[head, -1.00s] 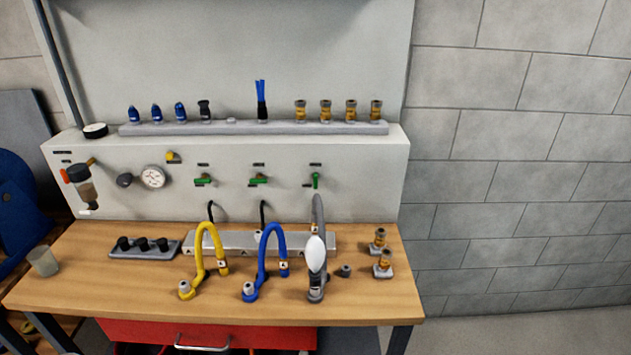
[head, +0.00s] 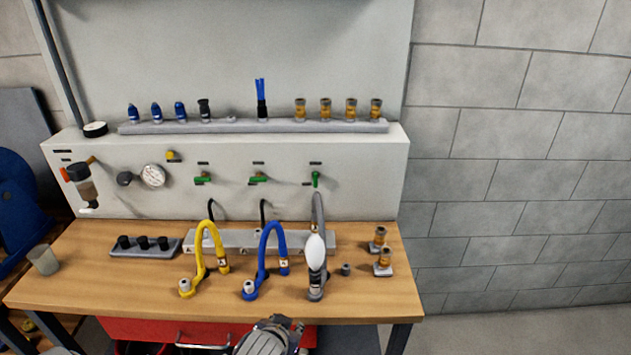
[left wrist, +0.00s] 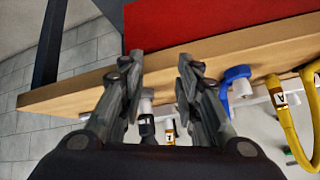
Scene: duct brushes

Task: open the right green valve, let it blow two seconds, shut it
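The right green valve (head: 316,179) is on the pale panel, at the right of a row of three. Its small handle stands upright, while the handles of the middle green valve (head: 258,179) and left green valve (head: 203,178) lie sideways. Below the right valve, a grey hose (head: 318,210) with a white bulb-shaped part (head: 316,250) stands over the bench. My left gripper (head: 285,321) is at the bench's front edge, low and well short of the valve. In the left wrist view its two fingers (left wrist: 158,65) are apart with nothing between them. My right gripper is out of view.
A yellow hose (head: 200,250) and a blue hose (head: 265,255) arch up from the bench (head: 130,285). Brass fittings (head: 384,259) stand at the right. A round gauge (head: 153,176) is on the panel. The red drawer (head: 150,330) is below the bench.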

